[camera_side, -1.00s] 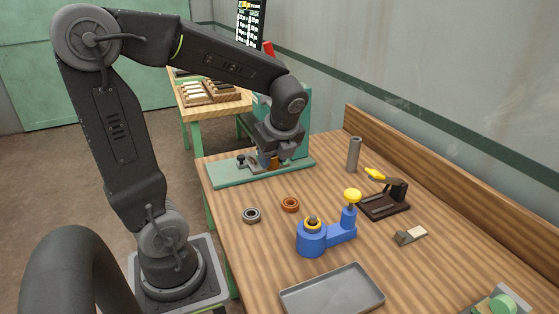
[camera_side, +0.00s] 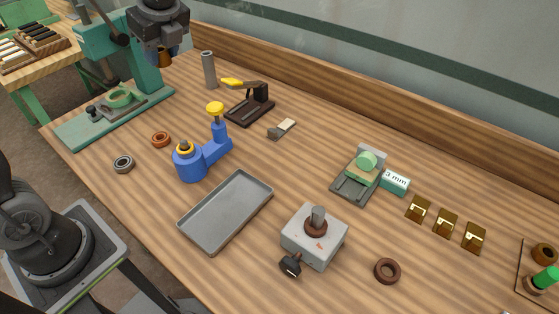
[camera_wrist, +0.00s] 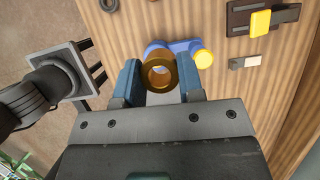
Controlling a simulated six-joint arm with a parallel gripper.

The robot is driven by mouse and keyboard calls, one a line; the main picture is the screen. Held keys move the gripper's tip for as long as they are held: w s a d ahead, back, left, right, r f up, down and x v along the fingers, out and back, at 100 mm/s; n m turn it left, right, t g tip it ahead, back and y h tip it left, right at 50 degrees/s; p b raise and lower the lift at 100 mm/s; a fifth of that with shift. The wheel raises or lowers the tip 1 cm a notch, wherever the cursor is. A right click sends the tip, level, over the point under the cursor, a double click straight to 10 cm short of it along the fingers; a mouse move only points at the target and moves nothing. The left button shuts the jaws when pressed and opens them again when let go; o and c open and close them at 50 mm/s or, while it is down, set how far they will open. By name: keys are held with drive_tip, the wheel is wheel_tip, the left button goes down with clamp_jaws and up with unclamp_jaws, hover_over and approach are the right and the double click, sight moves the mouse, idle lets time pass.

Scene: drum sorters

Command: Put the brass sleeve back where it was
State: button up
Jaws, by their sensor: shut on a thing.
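The brass sleeve (camera_side: 165,61) is a short brown-gold tube held between my gripper's jaws (camera_side: 169,54). My gripper is raised clear of the bench, beside the green press (camera_side: 148,78) in the side view. In the wrist view the sleeve (camera_wrist: 159,74) shows its open bore between the two blue fingers (camera_wrist: 160,84).
A grey cylinder (camera_side: 209,70) and a dark stand with a yellow lever (camera_side: 250,105) stand near the back board. An orange ring (camera_side: 160,139), a bearing (camera_side: 123,163), a grey tray (camera_side: 190,222) and a grey box (camera_side: 325,239) lie nearer. Several small items occupy the right.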

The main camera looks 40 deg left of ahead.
drive_tip(key=w+d+m, duration=0.2)
drive_tip(key=w+d, duration=0.6)
drive_tip(key=d, duration=0.1)
drive_tip(key=m+t, duration=0.1)
drive_tip(key=m, duration=0.1)
hover_over(278, 159)
drive_tip(key=d, duration=0.1)
drive_tip(key=shift+h, duration=0.3)
drive_tip(key=f, duration=2.1)
drive_tip(key=shift+s+d+f, duration=0.15)
drive_tip(key=shift+s+f, duration=0.2)
drive_tip(key=shift+f, duration=0.05)
drive_tip(key=shift+t, duration=0.3)
drive_tip(key=shift+f, duration=2.2)
drive_tip(key=shift+f, duration=0.1)
drive_tip(key=o, duration=1.1)
